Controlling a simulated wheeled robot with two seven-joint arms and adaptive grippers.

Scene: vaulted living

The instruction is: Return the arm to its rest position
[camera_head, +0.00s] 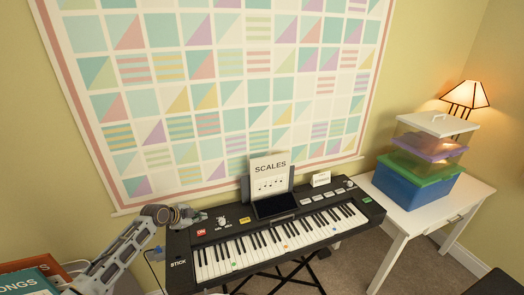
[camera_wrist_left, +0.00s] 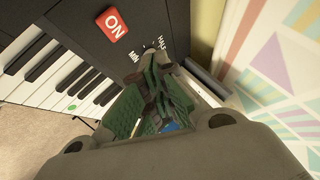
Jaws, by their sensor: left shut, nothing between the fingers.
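My left arm comes in from the lower left in the head view. Its gripper (camera_head: 190,215) is at the left end of the black keyboard (camera_head: 178,248), near the back edge. In the left wrist view the fingers (camera_wrist_left: 148,88) are shut together with nothing between them. Their tips are close to a knob marked MIN and HALF (camera_wrist_left: 150,47); the fingers partly cover it, and I cannot tell whether they touch it. The red ON button (camera_wrist_left: 112,23) lies beside them and also shows in the head view (camera_head: 201,232). My right gripper is not in view.
A SCALES sheet (camera_head: 269,176) stands on the keyboard's holder. A white table (camera_head: 402,222) to the right carries stacked boxes (camera_head: 412,188) and a lit lamp (camera_head: 466,95). Song books (camera_head: 30,282) are at the lower left. A patterned quilt (camera_head: 225,90) hangs behind.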

